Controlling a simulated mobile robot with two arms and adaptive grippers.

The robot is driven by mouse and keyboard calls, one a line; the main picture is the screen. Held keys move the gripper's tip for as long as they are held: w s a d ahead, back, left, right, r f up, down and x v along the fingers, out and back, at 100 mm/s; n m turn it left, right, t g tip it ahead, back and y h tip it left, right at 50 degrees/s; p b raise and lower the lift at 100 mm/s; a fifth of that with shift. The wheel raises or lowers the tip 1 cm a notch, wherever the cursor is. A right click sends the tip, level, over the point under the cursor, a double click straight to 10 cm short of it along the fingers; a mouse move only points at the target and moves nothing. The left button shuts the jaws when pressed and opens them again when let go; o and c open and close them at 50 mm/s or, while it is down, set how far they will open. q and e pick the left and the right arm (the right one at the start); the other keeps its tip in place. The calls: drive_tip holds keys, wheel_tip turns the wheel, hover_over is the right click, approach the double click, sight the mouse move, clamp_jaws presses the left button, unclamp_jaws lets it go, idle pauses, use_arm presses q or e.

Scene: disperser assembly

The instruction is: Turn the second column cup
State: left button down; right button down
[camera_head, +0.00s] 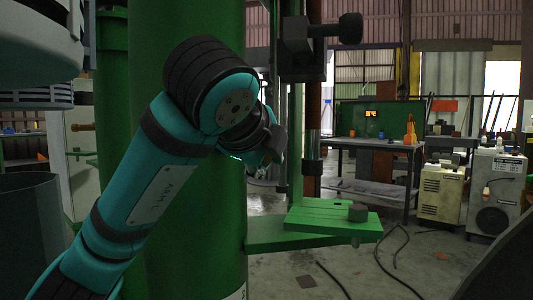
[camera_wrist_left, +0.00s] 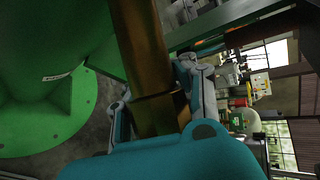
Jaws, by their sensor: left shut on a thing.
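My left arm reaches across the head view, and its left gripper (camera_head: 264,168) is mostly hidden behind its wrist, beside the big green column. In the left wrist view the left gripper (camera_wrist_left: 158,106) has one finger on each side of a brown, rust-coloured column cup (camera_wrist_left: 158,116) and is shut on it. A seam crosses the brown column (camera_wrist_left: 140,45) just where the cup meets it. I cannot tell from these views how far the cup is turned. My right gripper is not in view.
The thick green column (camera_head: 190,235) stands close behind my left arm. A green bracket plate (camera_head: 330,220) juts out to its right. A dark workbench (camera_head: 375,148) and pale machines (camera_head: 497,190) stand farther back. Cables lie on the floor at right.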

use_arm(q)
drive_tip(key=c, duration=1.2)
unclamp_jaws()
drive_tip(key=shift+o, duration=0.2)
